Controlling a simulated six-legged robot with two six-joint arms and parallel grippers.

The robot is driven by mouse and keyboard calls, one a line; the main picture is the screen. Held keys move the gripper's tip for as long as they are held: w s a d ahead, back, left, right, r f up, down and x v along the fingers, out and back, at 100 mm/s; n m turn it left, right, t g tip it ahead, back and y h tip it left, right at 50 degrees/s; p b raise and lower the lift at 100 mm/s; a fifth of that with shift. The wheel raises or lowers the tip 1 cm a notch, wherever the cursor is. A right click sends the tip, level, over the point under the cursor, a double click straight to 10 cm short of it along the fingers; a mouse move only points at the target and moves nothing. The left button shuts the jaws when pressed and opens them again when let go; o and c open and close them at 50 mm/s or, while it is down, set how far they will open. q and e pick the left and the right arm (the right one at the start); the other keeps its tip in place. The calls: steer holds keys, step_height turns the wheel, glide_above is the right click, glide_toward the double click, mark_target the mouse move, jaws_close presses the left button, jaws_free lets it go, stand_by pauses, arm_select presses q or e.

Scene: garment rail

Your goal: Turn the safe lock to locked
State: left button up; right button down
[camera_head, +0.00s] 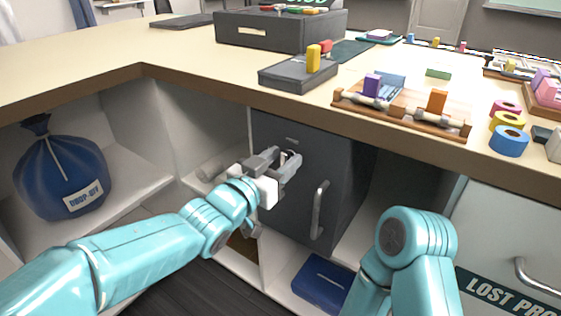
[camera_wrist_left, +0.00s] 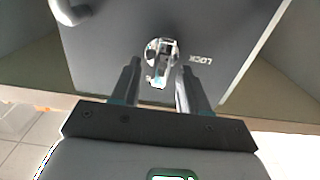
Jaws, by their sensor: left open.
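The dark grey safe (camera_head: 335,150) stands under the counter in the head view, with its vertical silver handle (camera_head: 319,210) on the right of the door. My left gripper (camera_head: 289,160) is in front of the upper part of the door, at the lock, and hides most of it. In the left wrist view the silver lock knob (camera_wrist_left: 160,52) sits just beyond and between the open fingertips of my left gripper (camera_wrist_left: 158,75). The word LOCK is printed beside the knob; other lettering below it is partly covered. I cannot tell whether the fingers touch the knob. My right gripper is out of view.
The wooden counter edge (camera_head: 200,79) runs above the safe. A blue drop-off bag (camera_head: 60,170) lies on the left shelf. A blue box (camera_head: 320,279) is below the safe, and a lost-property drawer (camera_head: 510,235) is at the right.

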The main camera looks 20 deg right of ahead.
arm_select(q)
jaws_close()
steer(key=shift+w+a+r+n+p, duration=0.1)
steer(key=shift+r+n+p, duration=0.05)
steer(key=shift+n+p, duration=0.9)
steer(key=shift+w+a+f+n+p, duration=0.15)
steer(key=shift+f+n+p, duration=0.15)
steer(key=shift+n+p, duration=1.8)
steer(key=shift+w+a+f+n+p, duration=0.2)
steer(key=shift+n+p, duration=0.75)
steer(key=shift+n, duration=2.25)
steer(key=shift+w+f+n+p, duration=0.1)
steer(key=shift+f+n+p, duration=0.25)
steer(key=shift+n+p, duration=1.75)
steer(key=shift+n+b, duration=0.5)
steer(key=shift+n, duration=0.15)
